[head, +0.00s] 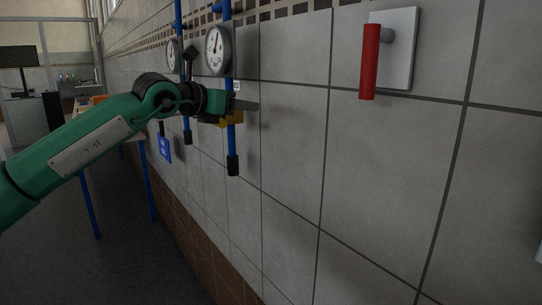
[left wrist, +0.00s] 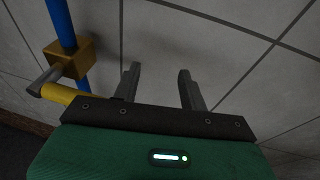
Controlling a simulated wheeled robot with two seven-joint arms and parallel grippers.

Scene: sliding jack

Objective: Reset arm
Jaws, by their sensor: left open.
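My left arm reaches in from the left in the head view, its gripper (head: 248,105) near the tiled wall beside a blue pipe. In the left wrist view the gripper (left wrist: 157,74) has its two fingers apart, with only wall tile between them. A brass valve block (left wrist: 69,58) sits on the blue pipe (left wrist: 62,20) to the left of the fingers, with a yellow handle (left wrist: 59,94) apart from them. In the head view the yellow part (head: 231,120) shows just below the gripper, partly hidden. My right gripper is not in view.
A red handle (head: 369,62) hangs on a grey wall plate (head: 400,50) at upper right. Round gauges (head: 218,49) sit on the blue pipes. A blue sign (head: 164,147) is on the wall, and a blue-legged table (head: 148,180) stands behind my arm. The wall at right is mostly bare.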

